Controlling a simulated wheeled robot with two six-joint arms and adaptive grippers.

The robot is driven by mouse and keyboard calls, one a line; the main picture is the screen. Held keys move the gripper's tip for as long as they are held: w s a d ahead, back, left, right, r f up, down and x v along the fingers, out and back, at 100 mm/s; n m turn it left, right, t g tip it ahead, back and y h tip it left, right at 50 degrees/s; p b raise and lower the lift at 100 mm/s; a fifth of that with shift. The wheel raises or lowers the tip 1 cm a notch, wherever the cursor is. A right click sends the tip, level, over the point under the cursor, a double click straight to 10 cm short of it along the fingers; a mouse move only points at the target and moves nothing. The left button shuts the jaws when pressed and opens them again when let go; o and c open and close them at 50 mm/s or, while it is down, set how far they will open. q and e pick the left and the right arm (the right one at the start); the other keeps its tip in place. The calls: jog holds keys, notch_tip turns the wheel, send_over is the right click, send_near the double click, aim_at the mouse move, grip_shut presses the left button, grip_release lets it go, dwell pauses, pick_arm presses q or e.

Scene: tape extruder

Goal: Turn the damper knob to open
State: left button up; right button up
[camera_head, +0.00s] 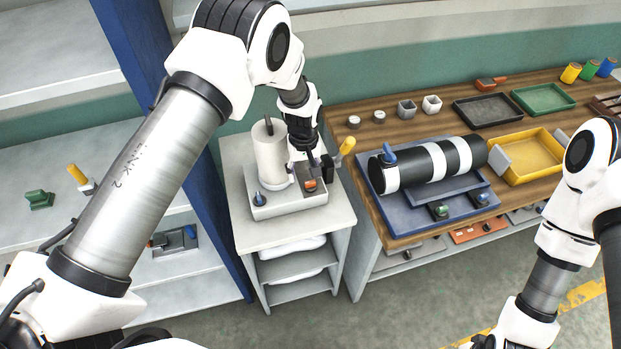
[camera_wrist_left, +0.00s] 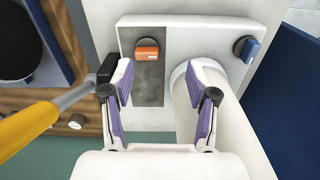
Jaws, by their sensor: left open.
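A white machine (camera_head: 290,207) stands on a small stand. It carries a white upright cylinder (camera_head: 270,155), an orange switch (camera_head: 310,184) on a grey plate and a blue knob (camera_head: 259,198) at its front left corner. The blue knob (camera_wrist_left: 246,48) also shows in the left wrist view, upper right, apart from my fingers. My left gripper (camera_wrist_left: 167,88) is open, its fingers either side of a gap between the grey plate and the cylinder, with nothing held. A yellow-handled lever (camera_wrist_left: 35,122) is beside its left finger; contact cannot be told. No label shows which knob is the damper.
On the wooden bench, a black-and-white banded cylinder (camera_head: 437,163) lies on a blue base with another blue knob (camera_head: 389,154) at its left end. A yellow tray (camera_head: 555,162) and several small items sit around it. A blue shelf post (camera_head: 180,130) stands left of the stand.

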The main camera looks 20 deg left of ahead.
aim_at(310, 182)
pick_arm(q)
jog(key=shift+w+d+r, duration=0.25)
jog(key=shift+w+r, duration=0.2)
jog(key=shift+r, duration=0.05)
jog(key=shift+w+d+r, duration=0.2)
jog(key=shift+w+r, duration=0.25)
jog(key=shift+w+d, duration=0.1)
jog(key=shift+d, duration=0.05)
notch_tip(310, 182, down, 7)
jog(key=p, duration=0.2)
jog(key=shift+p, duration=0.4)
jog(key=shift+f, duration=0.25)
grip_shut()
